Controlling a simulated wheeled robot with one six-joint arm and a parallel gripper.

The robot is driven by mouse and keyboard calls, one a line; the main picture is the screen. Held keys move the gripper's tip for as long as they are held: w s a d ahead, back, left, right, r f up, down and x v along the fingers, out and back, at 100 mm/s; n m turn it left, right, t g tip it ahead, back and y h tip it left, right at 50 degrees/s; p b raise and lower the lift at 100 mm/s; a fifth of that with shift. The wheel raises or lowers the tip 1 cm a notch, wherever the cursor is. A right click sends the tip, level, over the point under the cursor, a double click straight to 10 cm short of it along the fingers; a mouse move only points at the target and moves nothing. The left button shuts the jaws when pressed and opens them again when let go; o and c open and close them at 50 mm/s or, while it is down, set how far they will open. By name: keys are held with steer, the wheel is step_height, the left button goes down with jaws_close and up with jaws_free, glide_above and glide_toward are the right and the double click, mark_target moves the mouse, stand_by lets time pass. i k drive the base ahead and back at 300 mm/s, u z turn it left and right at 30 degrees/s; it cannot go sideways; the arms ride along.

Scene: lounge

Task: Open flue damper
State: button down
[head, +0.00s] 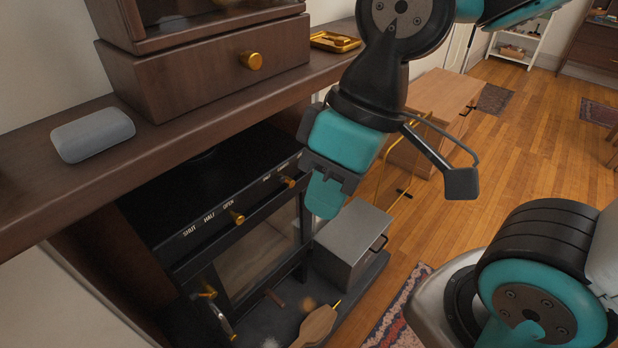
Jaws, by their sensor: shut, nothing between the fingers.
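The black stove (170,262) stands in the fireplace recess below the wooden mantel. Its front rail has the words SHUT, HALF and OPEN. A brass knob (237,217) on this rail sits just below and right of the word OPEN. A second brass knob (287,181) sits farther right on the rail, by another label too small to read. My gripper (324,206) is shut and empty, pointing down in front of the stove's right end. It appears apart from both knobs.
The mantel (190,135) overhangs the stove and carries a grey speaker (92,134), a wooden drawer cabinet and a gold tray (335,41). A grey metal box (350,240) and a wooden bellows (316,325) are on the hearth. Open floor lies to the right.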

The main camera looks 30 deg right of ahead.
mark_target(288, 182)
steer(key=z, duration=2.35)
steer(key=k, duration=0.6)
steer(key=u, duration=1.3)
